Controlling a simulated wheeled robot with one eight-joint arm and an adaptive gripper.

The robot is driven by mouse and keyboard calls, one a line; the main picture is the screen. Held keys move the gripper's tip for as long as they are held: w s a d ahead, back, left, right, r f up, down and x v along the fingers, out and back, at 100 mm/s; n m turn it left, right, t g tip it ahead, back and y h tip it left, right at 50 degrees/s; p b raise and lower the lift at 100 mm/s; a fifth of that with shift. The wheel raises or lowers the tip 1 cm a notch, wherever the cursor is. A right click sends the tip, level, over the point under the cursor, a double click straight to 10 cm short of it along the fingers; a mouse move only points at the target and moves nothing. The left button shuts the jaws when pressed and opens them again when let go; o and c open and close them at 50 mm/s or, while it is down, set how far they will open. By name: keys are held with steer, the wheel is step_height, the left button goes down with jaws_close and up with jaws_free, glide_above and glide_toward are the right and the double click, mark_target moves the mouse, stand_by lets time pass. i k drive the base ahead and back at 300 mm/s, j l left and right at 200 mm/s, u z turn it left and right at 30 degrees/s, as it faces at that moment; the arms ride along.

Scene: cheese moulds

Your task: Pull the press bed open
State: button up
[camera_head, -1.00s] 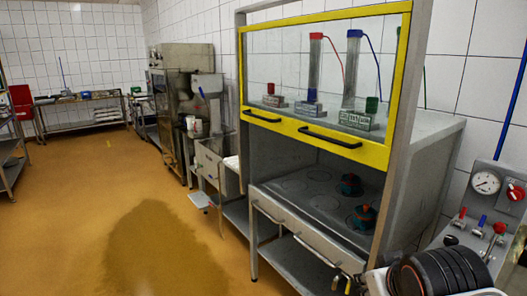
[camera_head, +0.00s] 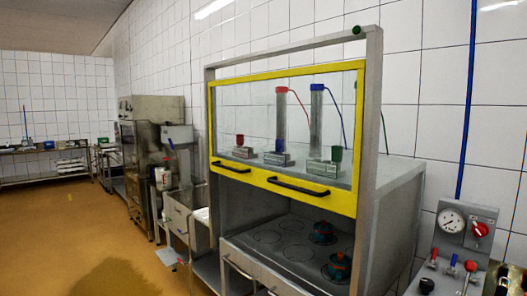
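The press is a grey steel frame with a yellow-edged clear guard (camera_head: 285,192) that hangs down in front of its upper part. Behind the guard stand upright cylinders with red and blue caps. Below it lies the press bed (camera_head: 270,254), a grey plate with round recesses. A bar handle (camera_head: 238,268) runs along the bed's front edge, which the lower picture edge partly cuts off. The bed looks in line with the frame. My gripper is not in view.
A control panel with a gauge (camera_head: 452,220) and a red knob stands right of the press. A steel sink unit (camera_head: 180,215) and a tall steel machine (camera_head: 140,150) stand left of it. The ochre floor (camera_head: 60,240) at left is open.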

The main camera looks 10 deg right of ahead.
mark_target(282, 253)
steer(key=i+l+u, duration=0.1)
steer(key=i+u, duration=0.15)
steer(key=i, duration=0.25)
steer(key=i+l+u, duration=0.3)
steer(key=i, duration=0.25)
